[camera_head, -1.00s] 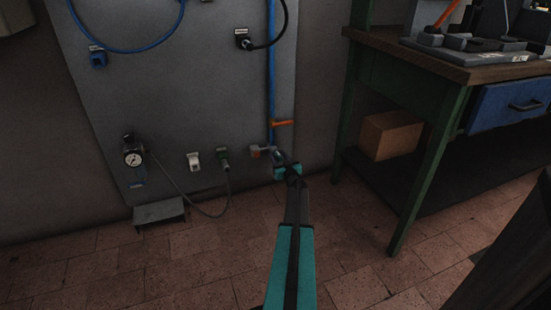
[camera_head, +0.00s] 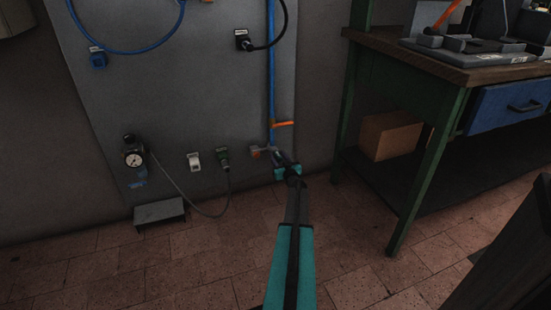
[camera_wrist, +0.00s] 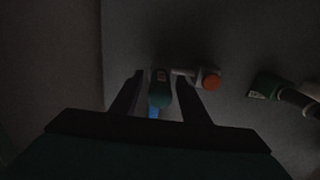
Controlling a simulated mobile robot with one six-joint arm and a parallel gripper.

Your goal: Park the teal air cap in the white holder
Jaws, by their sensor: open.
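A rounded teal cap (camera_wrist: 160,94) sits in the wrist view at the lower pipe end, between the fingers of my open gripper (camera_wrist: 162,78). The fingers stand on either side of it; I cannot tell whether they touch it. In the head view my gripper (camera_head: 279,158) is low at the wall panel, at the foot of the blue pipe (camera_head: 271,75), and mostly hides the cap. A small white holder (camera_head: 194,161) is on the panel to the left of my gripper.
An orange-ended fitting (camera_wrist: 211,78) sits close beside the cap. A green plug (camera_head: 222,156) with a hose lies between it and the holder. A gauge (camera_head: 133,159) is further left. A green workbench (camera_head: 455,100) stands right, with a cardboard box (camera_head: 390,136) below.

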